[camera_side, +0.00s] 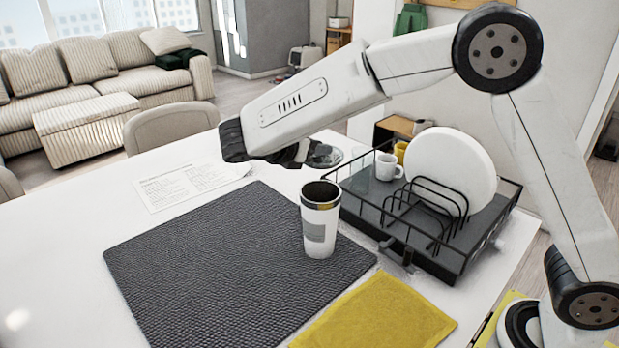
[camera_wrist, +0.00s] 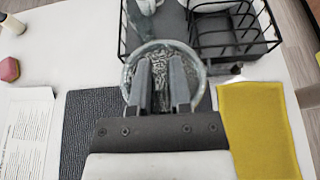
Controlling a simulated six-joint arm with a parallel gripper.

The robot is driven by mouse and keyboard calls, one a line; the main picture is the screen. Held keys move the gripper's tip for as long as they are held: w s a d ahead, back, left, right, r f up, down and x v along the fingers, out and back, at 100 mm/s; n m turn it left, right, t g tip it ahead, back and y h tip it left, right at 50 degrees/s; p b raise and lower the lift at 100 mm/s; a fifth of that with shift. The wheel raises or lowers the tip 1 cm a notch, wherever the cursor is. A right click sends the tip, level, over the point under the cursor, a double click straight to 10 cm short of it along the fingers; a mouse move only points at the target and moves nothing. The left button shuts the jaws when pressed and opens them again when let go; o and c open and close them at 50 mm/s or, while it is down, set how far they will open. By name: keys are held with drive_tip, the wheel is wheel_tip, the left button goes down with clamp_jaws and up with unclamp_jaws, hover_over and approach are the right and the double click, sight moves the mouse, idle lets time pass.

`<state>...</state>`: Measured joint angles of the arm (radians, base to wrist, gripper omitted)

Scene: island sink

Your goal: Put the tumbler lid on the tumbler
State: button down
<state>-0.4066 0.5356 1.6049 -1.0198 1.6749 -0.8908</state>
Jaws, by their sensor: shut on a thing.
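The tumbler (camera_side: 320,228) stands upright on the dark mat near its right edge, white with a grey patch and a dark rim. Its top is open in the side view. My gripper (camera_side: 306,154) is above and behind the tumbler's mouth, shut on the clear round tumbler lid (camera_side: 326,155), apart from the tumbler. In the wrist view my gripper (camera_wrist: 161,85) has its fingers over the middle of the lid (camera_wrist: 197,62). I cannot make out the tumbler in the wrist view; the lid and fingers cover much of the middle.
A black dish rack (camera_side: 452,262) with a white plate (camera_side: 450,168) and a white mug (camera_side: 388,167) stands close to the tumbler's right. A yellow cloth (camera_side: 377,318) lies in front. The dark mat (camera_side: 215,265) is otherwise bare. A printed sheet (camera_side: 190,184) lies behind it.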

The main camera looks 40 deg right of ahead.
drive_tip(key=shift+f, duration=0.2)
idle(0.3)
wheel_tip(320, 180, down, 7)
drive_tip(key=shift+r, duration=0.15)
idle(0.9)
drive_tip(key=shift+f, duration=0.35)
idle(2.0)
drive_tip(key=shift+c, duration=2.4)
unclamp_jaws()
